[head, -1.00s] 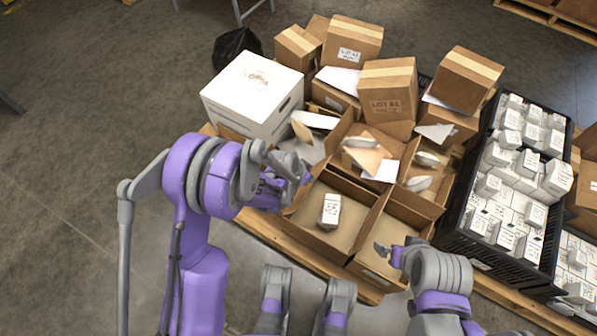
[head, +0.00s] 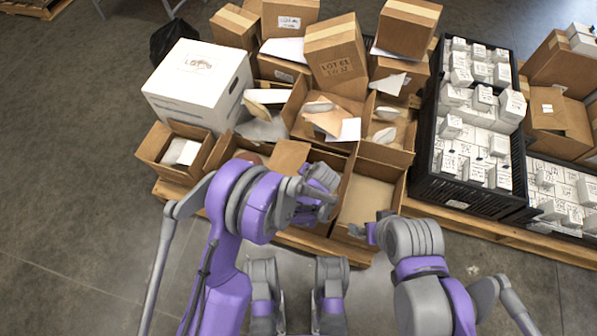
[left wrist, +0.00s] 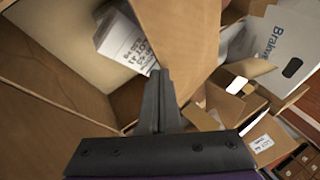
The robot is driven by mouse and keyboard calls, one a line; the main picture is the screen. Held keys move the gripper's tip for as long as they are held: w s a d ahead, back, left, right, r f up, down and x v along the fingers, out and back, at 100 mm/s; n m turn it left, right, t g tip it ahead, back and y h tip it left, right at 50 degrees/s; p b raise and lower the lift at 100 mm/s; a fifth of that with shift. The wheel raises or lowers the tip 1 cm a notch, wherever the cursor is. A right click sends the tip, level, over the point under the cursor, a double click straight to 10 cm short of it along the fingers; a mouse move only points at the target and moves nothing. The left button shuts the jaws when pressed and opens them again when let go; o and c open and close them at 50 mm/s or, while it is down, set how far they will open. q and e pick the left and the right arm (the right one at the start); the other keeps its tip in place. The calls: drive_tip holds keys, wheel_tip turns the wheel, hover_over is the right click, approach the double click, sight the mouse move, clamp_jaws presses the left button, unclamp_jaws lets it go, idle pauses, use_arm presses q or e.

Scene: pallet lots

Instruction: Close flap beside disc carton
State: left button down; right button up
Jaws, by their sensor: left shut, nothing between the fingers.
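A brown cardboard flap (head: 288,157) stands up at the rear left of the front carton, left of my left gripper (head: 322,192). The flap (left wrist: 178,35) also shows large in the left wrist view, its lower edge close to my shut, empty fingertips (left wrist: 158,85); I cannot tell if they touch. A small white labelled carton (left wrist: 125,40) lies behind it, inside the open box. My right gripper (head: 364,232) is low by the front right open carton (head: 367,200); its jaw state is unclear. I cannot tell which carton is the disc carton; my left arm hides part of the front boxes.
A white box (head: 198,85) stands at the left with a small open carton (head: 160,150) in front. Taped brown boxes (head: 335,55) stand behind. A black crate (head: 430,140) of white cartons is at the right. Open floor lies left.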

use_arm(q)
drive_tip(key=shift+s+d+f, duration=0.1)
drive_tip(key=shift+d+f, duration=0.15)
drive_tip(key=shift+f, duration=0.7)
drive_tip(key=shift+d+f, duration=0.25)
drive_tip(key=shift+f, duration=0.7)
drive_tip(key=shift+a, duration=0.1)
